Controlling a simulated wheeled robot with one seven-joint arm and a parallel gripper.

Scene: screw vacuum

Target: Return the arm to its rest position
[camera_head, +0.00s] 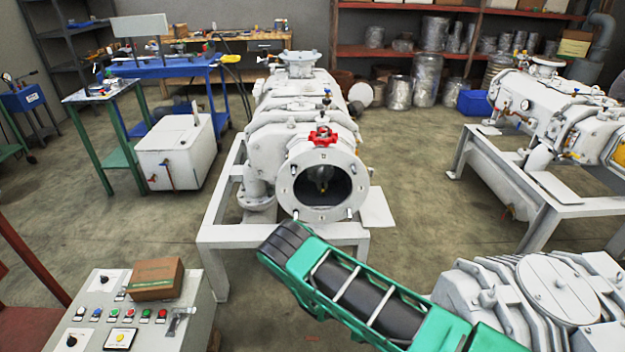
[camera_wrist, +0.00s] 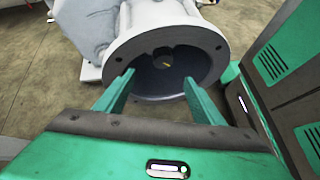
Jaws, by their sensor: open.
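My green and black arm (camera_head: 345,295) reaches in from the lower right of the head view, its end below the white vacuum pump's (camera_head: 300,120) round front flange. In the wrist view my gripper (camera_wrist: 160,90) shows two green fingers set apart with nothing between them. Beyond the fingers is the open end of a round grey flange (camera_wrist: 140,50) with a dark bore. I cannot tell whether the fingers touch the flange. The gripper's fingers are not clear in the head view. A red valve handle (camera_head: 322,136) sits on top of the pump's flange.
A control panel (camera_head: 95,325) with a cardboard box (camera_head: 155,278) on it stands at lower left. Grey machinery (camera_head: 540,300) is at lower right, and another white pump (camera_head: 560,110) stands at right. A white tank (camera_head: 180,150) is at left. Floor (camera_head: 425,190) is free right of the middle pump.

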